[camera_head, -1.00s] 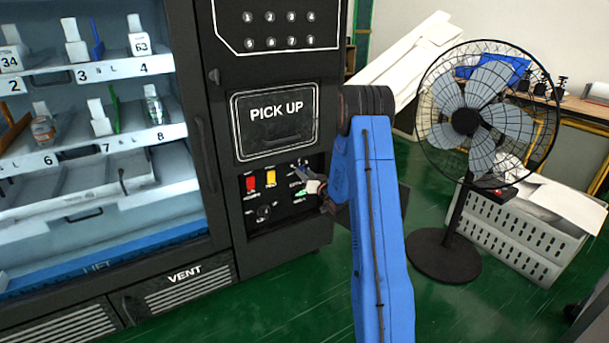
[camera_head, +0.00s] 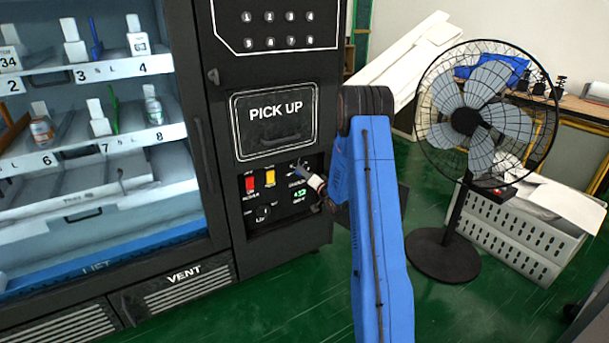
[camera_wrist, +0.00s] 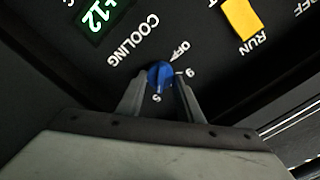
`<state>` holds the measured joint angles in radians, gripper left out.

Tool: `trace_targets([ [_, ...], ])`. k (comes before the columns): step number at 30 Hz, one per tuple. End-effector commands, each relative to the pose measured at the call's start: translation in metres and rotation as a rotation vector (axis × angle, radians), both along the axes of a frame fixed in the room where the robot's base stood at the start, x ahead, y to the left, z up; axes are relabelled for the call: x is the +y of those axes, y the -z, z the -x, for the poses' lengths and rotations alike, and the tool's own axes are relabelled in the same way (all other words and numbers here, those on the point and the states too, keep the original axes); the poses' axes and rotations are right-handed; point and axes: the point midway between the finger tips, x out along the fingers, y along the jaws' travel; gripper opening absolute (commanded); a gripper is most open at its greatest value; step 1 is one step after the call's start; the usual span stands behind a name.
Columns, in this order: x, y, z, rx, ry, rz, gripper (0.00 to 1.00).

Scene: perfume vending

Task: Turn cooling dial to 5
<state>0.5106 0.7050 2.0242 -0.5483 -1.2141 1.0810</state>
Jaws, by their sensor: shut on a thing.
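The cooling dial (camera_wrist: 160,75) is a small blue knob on a black panel, upside down in the wrist view. The label COOLING is to its left, with OFF, a 9-like mark and a 5 around it. A thin pale mark on the knob's lower part lies on the side of the 5; its exact setting is hard to read. My gripper (camera_wrist: 160,88) is shut on the dial, one grey finger on each side.
A green display (camera_wrist: 104,17) reading +12 and a yellow RUN switch (camera_wrist: 241,18) are close to the dial. A red switch (camera_head: 250,183) and a black knob (camera_head: 263,212) share the panel. The PICK UP door (camera_head: 274,125) is above. A standing fan (camera_head: 465,120) is to the right.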

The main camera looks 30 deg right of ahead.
Motion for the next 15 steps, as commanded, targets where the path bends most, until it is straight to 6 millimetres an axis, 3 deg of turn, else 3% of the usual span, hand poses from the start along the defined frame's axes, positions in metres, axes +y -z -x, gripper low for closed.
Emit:
trace_targets([
  [11, 0.0001, 0.0031, 0.0014, 0.006, 0.001, -0.004, 0.11],
  [12, 0.0001, 0.0031, 0.0014, 0.006, 0.001, -0.004, 0.42],
  [13, 0.0002, 0.003, 0.0014, 0.006, 0.001, -0.004, 0.5],
  [15, 0.0002, 0.0024, 0.0011, 0.005, 0.0, -0.004, 0.51],
])
